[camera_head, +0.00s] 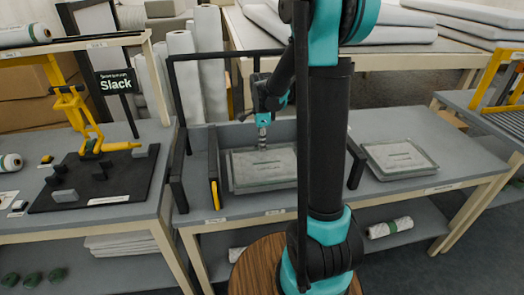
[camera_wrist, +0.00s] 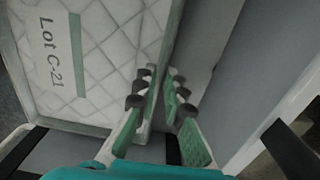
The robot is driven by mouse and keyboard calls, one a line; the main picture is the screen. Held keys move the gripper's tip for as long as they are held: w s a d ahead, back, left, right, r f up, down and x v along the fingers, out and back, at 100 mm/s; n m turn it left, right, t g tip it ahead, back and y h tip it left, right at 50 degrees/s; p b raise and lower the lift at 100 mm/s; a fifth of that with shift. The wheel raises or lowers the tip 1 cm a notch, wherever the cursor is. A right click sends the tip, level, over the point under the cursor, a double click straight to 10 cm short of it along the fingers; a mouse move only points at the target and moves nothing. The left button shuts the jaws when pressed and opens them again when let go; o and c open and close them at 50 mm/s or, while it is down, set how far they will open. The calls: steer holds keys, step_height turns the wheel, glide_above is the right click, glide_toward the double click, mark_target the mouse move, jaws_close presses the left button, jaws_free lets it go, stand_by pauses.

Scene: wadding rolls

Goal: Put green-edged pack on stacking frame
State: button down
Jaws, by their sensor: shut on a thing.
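A flat quilted pale grey pack (camera_head: 266,172) with a greenish edge sits between the dark side pieces of the black stacking frame (camera_head: 176,170). In the wrist view the pack (camera_wrist: 105,75) fills the upper left, with a green strip and a "Lot C-21" label. My gripper (camera_wrist: 160,85) is shut on the edge of this pack, one finger over its face and one past its side. In the head view my gripper (camera_head: 262,138) is at the pack's back edge. I cannot tell whether the pack rests fully on what is below.
Another flat pack (camera_head: 400,158) lies on the grey table to the right. A yellow-edged black piece (camera_head: 214,178) stands left of the held pack. A yellow fixture (camera_head: 90,140) stands on a black board at the left. Pale rolls (camera_head: 185,75) stand behind.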

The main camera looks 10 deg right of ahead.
steer(key=shift+f, duration=1.5)
steer(key=c, duration=1.6)
jaws_free()
step_height(320, 180, up, 12)
steer(key=shift+r, duration=0.1)
